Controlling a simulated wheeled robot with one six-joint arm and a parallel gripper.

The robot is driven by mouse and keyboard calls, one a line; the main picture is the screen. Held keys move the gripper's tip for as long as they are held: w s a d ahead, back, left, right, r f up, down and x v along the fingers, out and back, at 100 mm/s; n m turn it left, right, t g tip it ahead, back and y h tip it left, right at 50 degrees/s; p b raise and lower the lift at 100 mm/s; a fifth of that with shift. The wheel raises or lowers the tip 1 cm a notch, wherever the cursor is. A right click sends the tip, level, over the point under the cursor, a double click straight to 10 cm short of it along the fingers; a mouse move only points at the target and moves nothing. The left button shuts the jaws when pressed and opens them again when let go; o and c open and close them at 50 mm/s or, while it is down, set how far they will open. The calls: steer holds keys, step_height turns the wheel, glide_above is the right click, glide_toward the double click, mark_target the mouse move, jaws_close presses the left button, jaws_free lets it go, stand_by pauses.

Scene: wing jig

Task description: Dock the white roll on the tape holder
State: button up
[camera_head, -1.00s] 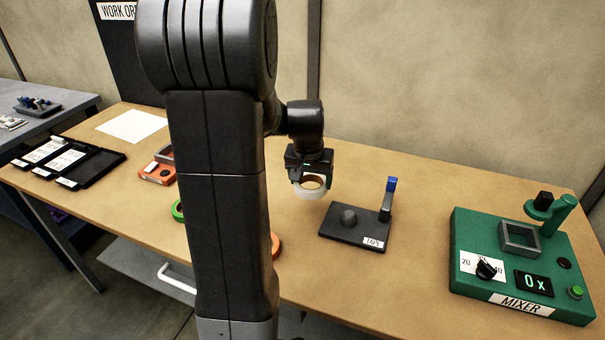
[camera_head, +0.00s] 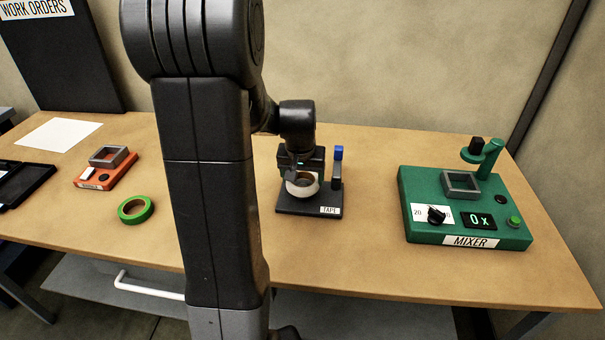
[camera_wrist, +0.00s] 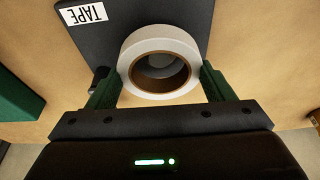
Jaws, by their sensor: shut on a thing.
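The white roll (camera_head: 302,188), with a brown core, is held by my gripper (camera_head: 303,176) over the dark tape holder (camera_head: 328,206). In the wrist view the two green fingers of my gripper (camera_wrist: 160,84) are shut on opposite sides of the white roll (camera_wrist: 189,45). The holder's base with its TAPE label (camera_wrist: 106,36) lies beneath the roll. The grey hub shows inside the roll's core. The holder's blue-tipped post (camera_head: 338,168) stands just right of the roll in the head view. I cannot tell whether the roll is seated or still above the base.
A green mixer (camera_head: 472,222) stands to the right. A green roll (camera_head: 136,209) and an orange device (camera_head: 105,172) lie to the left, with a white sheet (camera_head: 58,134) and a dark tray (camera_head: 22,186) beyond. The table between holder and mixer is clear.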

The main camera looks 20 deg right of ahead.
mark_target(303, 185)
steer(key=shift+f+b, duration=0.4)
steer(key=shift+f, duration=0.55)
steer(key=shift+f+b, duration=0.55)
steer(key=shift+f, duration=0.05)
stand_by(0.7)
steer(key=o, duration=0.7)
steer(key=shift+r, duration=0.1)
steer(key=shift+p+v, duration=3.75)
steer(key=shift+v, duration=1.7)
steer(key=b+x, duration=0.6)
steer(key=x, duration=0.2)
steer(key=shift+f, duration=0.35)
